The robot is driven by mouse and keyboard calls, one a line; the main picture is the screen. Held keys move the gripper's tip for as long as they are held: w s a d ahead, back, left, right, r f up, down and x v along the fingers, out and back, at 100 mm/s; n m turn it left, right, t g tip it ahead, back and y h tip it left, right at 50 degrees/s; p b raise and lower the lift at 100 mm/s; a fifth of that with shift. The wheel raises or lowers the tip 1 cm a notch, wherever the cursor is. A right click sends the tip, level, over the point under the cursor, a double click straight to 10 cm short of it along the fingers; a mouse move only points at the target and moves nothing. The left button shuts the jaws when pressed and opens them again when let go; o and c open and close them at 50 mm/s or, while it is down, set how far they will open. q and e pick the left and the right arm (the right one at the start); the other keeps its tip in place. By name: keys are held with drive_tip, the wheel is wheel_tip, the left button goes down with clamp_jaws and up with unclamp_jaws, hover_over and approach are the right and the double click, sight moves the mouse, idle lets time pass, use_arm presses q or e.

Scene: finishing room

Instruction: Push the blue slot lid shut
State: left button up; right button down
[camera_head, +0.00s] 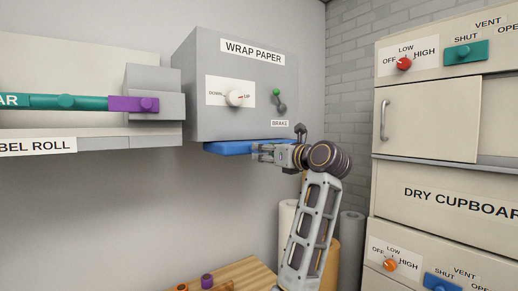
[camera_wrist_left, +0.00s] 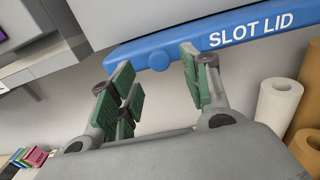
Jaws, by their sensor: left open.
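The blue slot lid (camera_head: 225,148) juts out below the grey wrap paper box. In the left wrist view the lid (camera_wrist_left: 262,30) is a long blue bar lettered SLOT LID, with a round blue knob (camera_wrist_left: 158,61) on its front edge. My left gripper (camera_head: 258,152) is at the right part of the lid, close to its front. Its green-padded fingers (camera_wrist_left: 154,74) are apart, with nothing held between them. The knob shows in the gap between the fingertips; I cannot tell whether they touch the lid. My right gripper is out of view.
The wrap paper box (camera_head: 210,115) carries a dial (camera_head: 236,98) and a brake lever (camera_head: 281,102) above the lid. Paper rolls (camera_wrist_left: 277,108) stand below right. A dry cupboard (camera_head: 425,130) stands at right, and the label roll unit (camera_head: 155,85) at left.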

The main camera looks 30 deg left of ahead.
use_arm(q)
drive_tip(key=shift+p+x, duration=0.5)
drive_tip(key=shift+x, duration=1.55)
clamp_jaws()
